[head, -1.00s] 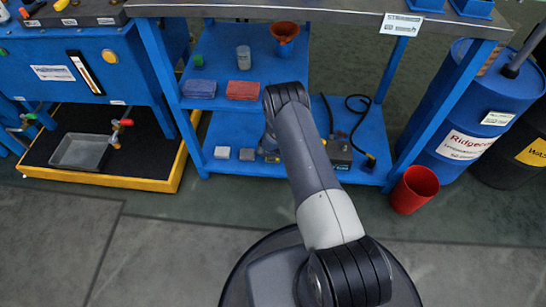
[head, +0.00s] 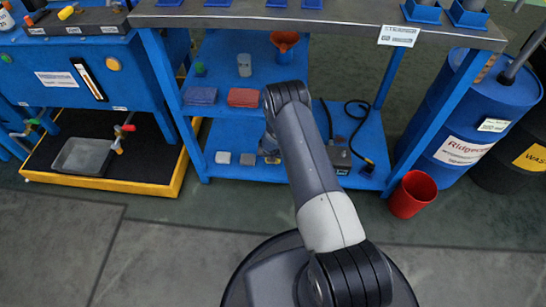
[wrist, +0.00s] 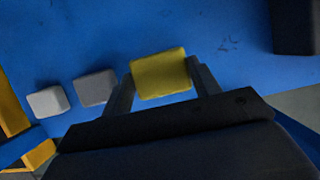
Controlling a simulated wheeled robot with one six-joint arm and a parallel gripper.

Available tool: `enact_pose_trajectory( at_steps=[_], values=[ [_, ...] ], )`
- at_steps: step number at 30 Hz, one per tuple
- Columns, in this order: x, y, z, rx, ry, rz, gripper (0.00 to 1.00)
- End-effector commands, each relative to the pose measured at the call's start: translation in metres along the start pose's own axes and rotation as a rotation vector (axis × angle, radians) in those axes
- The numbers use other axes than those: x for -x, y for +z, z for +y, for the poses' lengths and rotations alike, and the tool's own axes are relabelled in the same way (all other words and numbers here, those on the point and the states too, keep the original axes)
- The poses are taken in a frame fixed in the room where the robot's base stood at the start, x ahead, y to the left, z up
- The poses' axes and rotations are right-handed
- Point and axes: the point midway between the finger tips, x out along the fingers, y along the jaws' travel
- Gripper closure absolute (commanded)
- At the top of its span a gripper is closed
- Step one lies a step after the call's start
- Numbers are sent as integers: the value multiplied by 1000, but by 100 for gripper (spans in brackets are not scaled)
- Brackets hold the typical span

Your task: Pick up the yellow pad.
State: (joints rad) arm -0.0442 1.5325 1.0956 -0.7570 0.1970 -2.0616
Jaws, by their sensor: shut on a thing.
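The yellow pad (wrist: 161,77) is a small block with rounded corners. In the wrist view it sits between the two fingers of my gripper (wrist: 159,71), with a finger against each side. My gripper is shut on it, over the blue lower shelf (wrist: 225,45). I cannot tell whether the pad is clear of the shelf. In the head view my arm hides most of the gripper at the lower shelf.
A grey pad (wrist: 95,87) and a whitish pad (wrist: 48,101) lie left of the gripper. A dark box with a black cable (head: 338,158) stands right on the same shelf. The upper shelf holds a red pad (head: 243,97) and a blue pad (head: 200,96). A red bucket (head: 412,195) stands on the floor.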

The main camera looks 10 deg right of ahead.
Motion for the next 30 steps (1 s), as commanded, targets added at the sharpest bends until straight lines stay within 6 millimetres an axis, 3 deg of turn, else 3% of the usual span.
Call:
enact_pose_trajectory(
  at_steps=[19, 30],
  values=[
    [20, -48, 1, 3, 1, 0, 63],
    [35, -91, 0, 5, -1, 0, 63]
  ],
)
